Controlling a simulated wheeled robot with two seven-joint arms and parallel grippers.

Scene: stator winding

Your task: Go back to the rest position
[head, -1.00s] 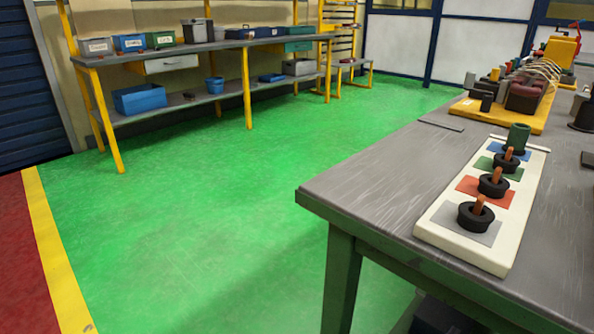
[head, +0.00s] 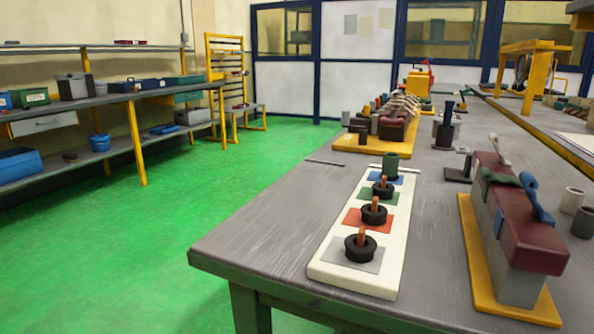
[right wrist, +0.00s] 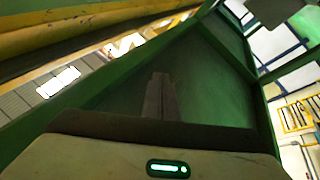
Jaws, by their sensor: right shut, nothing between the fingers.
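My right gripper (right wrist: 160,96) shows in the right wrist view, with its two dark fingers together and nothing between them. It points toward a green surface with dark green frame bars around it. My left gripper is in neither view now. In the head view, a white board (head: 325,268) lies on the grey workbench (head: 255,225). It has grey, red, green and blue squares. Black ring parts with copper-coloured pins stand on the grey, red and green squares, and a green cylinder (head: 391,163) stands at the blue one.
A yellow-based fixture with a dark red block (head: 520,225) stands right of the board. A yellow tray (head: 350,141) with a machine is farther back. Shelving (head: 140,95) with bins lines the left wall. The green floor (head: 150,240) left of the bench is clear.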

